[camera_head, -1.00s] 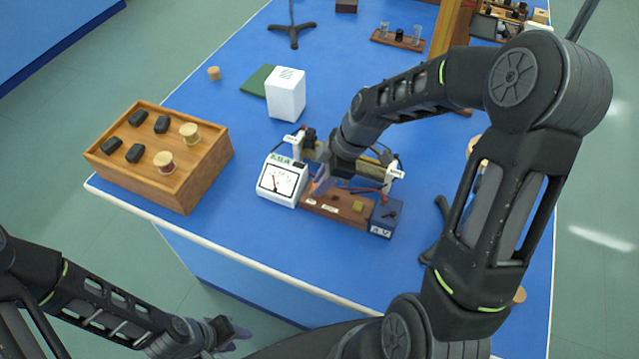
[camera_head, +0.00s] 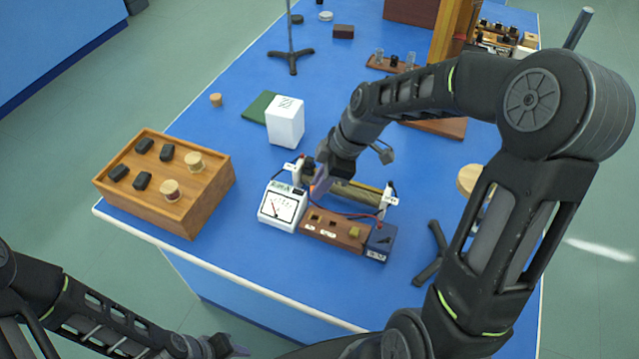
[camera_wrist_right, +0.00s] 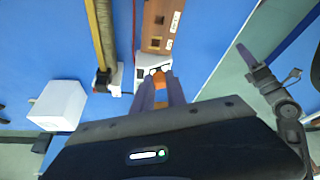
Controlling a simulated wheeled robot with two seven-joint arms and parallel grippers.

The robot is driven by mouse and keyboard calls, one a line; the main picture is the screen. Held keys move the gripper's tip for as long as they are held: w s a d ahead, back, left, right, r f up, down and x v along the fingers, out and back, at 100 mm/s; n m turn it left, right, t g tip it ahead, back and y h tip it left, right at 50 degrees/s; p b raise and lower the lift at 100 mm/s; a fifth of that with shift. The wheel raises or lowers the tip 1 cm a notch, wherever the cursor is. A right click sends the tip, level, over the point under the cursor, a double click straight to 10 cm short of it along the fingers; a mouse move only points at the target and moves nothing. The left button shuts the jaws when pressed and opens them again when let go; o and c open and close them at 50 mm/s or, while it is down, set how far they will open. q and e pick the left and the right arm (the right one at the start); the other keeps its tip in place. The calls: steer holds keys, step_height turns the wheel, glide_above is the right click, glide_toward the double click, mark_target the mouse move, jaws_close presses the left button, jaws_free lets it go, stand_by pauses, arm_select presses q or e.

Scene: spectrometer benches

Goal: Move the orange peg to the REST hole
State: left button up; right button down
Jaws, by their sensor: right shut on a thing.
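The orange peg (camera_wrist_right: 157,76) is between the fingertips of my right gripper (camera_wrist_right: 158,86), which is shut on it. In the head view the right gripper (camera_head: 318,187) is above the back left of the brown hole board (camera_head: 333,231), close to the white meter (camera_head: 283,205). The board also shows in the right wrist view (camera_wrist_right: 152,42), with dark square holes and small white labels too small to read. The peg's lower end looks clear of the board. My left gripper (camera_head: 232,347) is low in the head view, away from the bench; its jaw state is unclear.
A rod on white end posts (camera_head: 388,197) stands just behind the board. A dark blue box (camera_head: 380,242) adjoins its right end. A white box (camera_head: 285,122) stands behind the meter. A wooden block with black pieces and round knobs (camera_head: 205,208) is left.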

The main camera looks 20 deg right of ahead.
steer(key=shift+r, duration=0.15)
steer(key=shift+r+p, duration=0.65)
steer(key=shift+r, duration=0.7)
